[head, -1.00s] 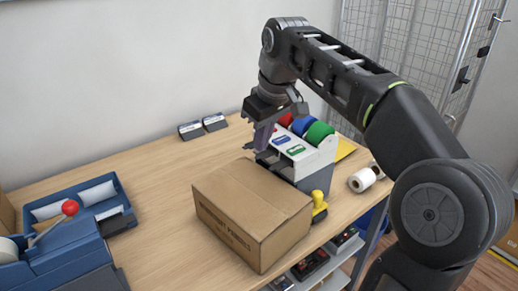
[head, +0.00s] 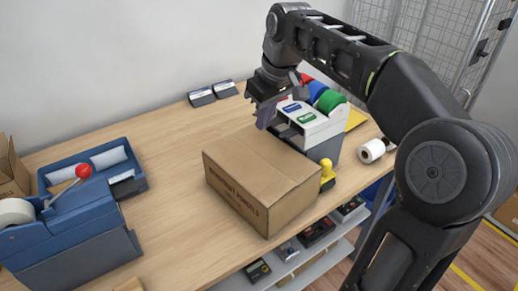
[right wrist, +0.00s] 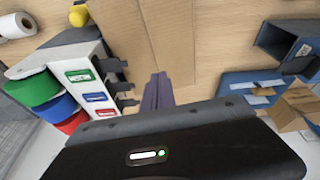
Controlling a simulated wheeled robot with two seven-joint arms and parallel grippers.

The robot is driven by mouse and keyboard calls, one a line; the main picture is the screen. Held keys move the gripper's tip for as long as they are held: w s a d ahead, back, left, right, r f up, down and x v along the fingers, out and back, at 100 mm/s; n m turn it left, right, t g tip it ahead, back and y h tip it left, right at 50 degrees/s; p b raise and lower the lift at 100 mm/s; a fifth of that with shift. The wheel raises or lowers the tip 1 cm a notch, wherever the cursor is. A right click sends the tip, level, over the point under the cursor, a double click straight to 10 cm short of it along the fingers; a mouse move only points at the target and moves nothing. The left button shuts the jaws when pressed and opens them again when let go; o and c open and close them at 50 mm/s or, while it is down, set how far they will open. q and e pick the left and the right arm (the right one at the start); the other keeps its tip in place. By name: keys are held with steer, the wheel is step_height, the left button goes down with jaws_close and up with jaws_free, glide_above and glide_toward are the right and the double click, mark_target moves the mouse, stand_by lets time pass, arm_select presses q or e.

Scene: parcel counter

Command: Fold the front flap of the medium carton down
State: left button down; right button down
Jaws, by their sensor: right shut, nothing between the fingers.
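The medium carton (head: 262,180) is a brown cardboard box with printing on its side, standing on the wooden counter. Its top looks flat and closed, with a seam along it; no flap is seen standing up. My right gripper (head: 265,118) is over the far edge of the carton, pointing down, shut and empty. In the right wrist view the purple-grey fingers (right wrist: 157,92) are together in front of the carton top (right wrist: 150,35). I cannot tell whether they touch it. My left gripper is not in view.
A white dispenser (head: 312,128) with coloured rolls stands close behind the carton. A yellow-handled stamp (head: 327,172) is at its right, with a white roll (head: 371,151) beyond. A blue tape dispenser (head: 75,225) stands left. Bare counter lies between.

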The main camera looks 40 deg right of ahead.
steer(key=p, duration=0.2)
glide_toward(257, 158)
steer(key=x, duration=0.5)
steer(key=shift+w+a+f, duration=0.1)
steer(key=shift+w+a, duration=0.05)
steer(key=shift+w, duration=0.1)
steer(key=shift+f, duration=0.65)
